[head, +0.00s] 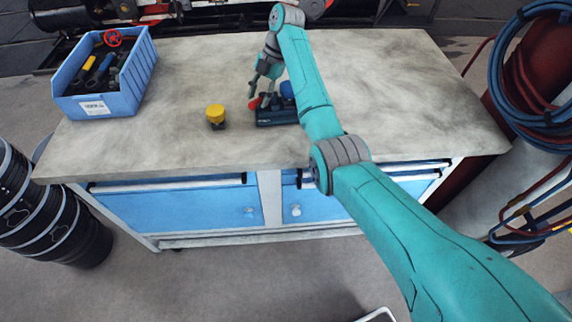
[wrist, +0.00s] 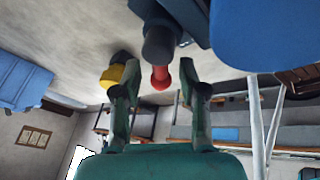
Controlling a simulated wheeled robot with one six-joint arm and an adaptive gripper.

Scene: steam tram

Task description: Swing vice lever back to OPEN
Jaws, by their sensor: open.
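The vice (head: 277,114) is a small dark blue block-shaped tool on the grey bench top, partly hidden by my arm. Its lever has a red knob (head: 254,103) at the left end. My gripper (head: 261,88) is open just above and behind this end of the vice, pointing down. In the wrist view the red lever knob (wrist: 160,77) shows between my two spread fingers, with a gap on each side. A dark round part of the vice (wrist: 159,42) shows beside it. I cannot tell any OPEN marking.
A yellow-topped knob (head: 215,113) stands on the bench (head: 400,95) left of the vice; it also shows in the wrist view (wrist: 111,76). A blue bin (head: 120,100) with tools is at the back left. The right of the bench is clear.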

